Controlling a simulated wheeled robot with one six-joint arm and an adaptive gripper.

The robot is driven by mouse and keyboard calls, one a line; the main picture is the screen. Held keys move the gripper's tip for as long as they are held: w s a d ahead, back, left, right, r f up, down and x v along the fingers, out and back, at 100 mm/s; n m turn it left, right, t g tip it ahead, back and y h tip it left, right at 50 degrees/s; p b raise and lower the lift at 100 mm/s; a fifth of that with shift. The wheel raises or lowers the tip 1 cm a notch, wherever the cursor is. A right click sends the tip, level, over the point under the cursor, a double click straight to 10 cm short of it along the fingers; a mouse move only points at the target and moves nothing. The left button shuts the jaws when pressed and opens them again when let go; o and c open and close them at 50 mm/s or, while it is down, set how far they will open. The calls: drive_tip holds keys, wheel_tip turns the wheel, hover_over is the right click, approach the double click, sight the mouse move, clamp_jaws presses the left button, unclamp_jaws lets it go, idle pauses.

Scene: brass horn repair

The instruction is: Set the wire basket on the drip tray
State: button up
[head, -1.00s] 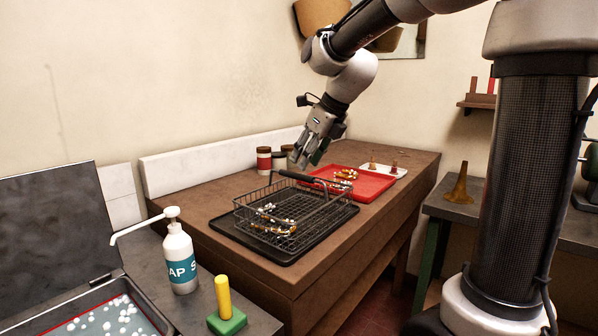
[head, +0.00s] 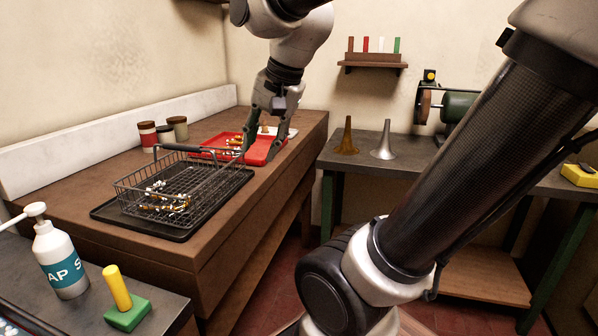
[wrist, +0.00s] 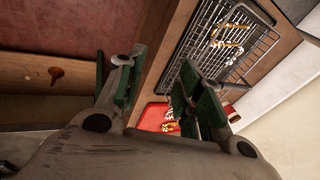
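The wire basket (head: 200,195) is a dark mesh basket with a raised carrying handle. It stands upright on the black drip tray (head: 106,212) on the brown bench, with several brass and silver parts inside. The basket also shows at the upper right in the wrist view (wrist: 262,42).
The red tray (head: 264,152) holds brass parts behind the basket. Several jars (head: 165,133) stand by the wall. A soap bottle (head: 60,262) and a green block with a yellow peg (head: 127,312) are front left. Two horn bells (head: 384,146) stand on the side table.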

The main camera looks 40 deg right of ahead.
drive_tip(key=s+d+f+n+h, duration=0.1)
drive_tip(key=s+d+f+n, duration=0.2)
drive_tip(key=s+f+n, duration=0.2)
drive_tip(key=s+n, duration=0.3)
drive_tip(key=n, duration=0.2)
drive_tip(key=shift+s, duration=0.2)
idle(0.6)
